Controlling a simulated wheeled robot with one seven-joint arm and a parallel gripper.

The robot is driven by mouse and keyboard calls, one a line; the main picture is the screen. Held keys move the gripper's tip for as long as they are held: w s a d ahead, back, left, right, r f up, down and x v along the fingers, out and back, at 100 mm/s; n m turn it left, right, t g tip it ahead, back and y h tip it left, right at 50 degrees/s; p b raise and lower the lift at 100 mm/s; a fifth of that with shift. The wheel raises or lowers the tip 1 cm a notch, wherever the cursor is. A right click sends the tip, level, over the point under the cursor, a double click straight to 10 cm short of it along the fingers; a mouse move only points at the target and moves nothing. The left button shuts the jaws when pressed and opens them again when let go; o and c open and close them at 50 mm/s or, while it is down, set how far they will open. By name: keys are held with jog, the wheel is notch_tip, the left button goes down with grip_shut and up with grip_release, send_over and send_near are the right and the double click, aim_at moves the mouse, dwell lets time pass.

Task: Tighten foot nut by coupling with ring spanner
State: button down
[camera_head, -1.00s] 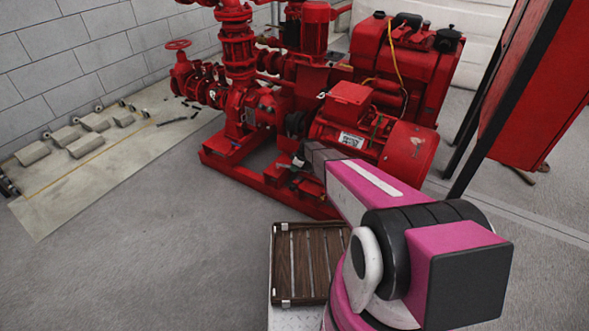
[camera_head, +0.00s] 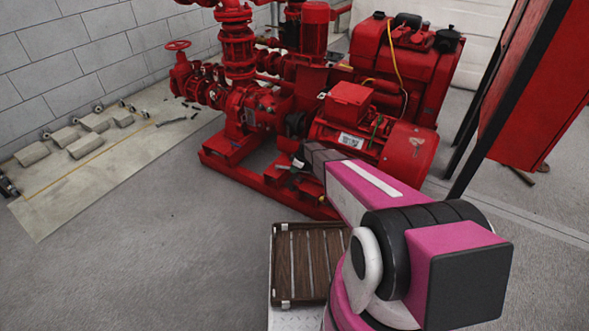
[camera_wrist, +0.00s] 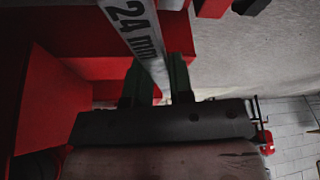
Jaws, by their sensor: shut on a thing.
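In the wrist view a flat grey ring spanner (camera_wrist: 136,28) marked "24 mm" runs up from between the two dark green fingers of my gripper (camera_wrist: 158,80). The gripper is shut on it. The spanner's far end leaves the top of the picture, so its ring and the foot nut are not seen there. In the head view my gripper (camera_head: 298,162) is low beside the red pumpset, near the coupling (camera_head: 297,124) between pump and motor. The foot nut is too small to make out there.
The red motor (camera_head: 362,135) stands just right of my gripper, above the red base frame (camera_head: 272,193). A slatted wooden tray (camera_head: 310,262) is in front. Grey blocks (camera_head: 85,145) lie on a mat at left. The floor at left front is clear.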

jog(key=shift+r, duration=0.15)
jog(key=shift+r, duration=2.45)
jog(key=shift+f, duration=0.1)
jog(key=shift+s+a+f+n, duration=0.1)
jog(key=shift+s+f+n, duration=0.15)
jog(key=shift+f, duration=0.3)
jog(key=shift+s+a+f+n, duration=0.1)
jog(key=shift+s+f+n, duration=0.1)
jog(key=shift+f, duration=0.35)
jog(key=shift+f, duration=1.35)
jog(key=shift+s+n+g, duration=0.25)
jog(key=shift+s+g, duration=0.05)
jog(key=shift+s, duration=0.05)
jog(key=shift+r, duration=0.1)
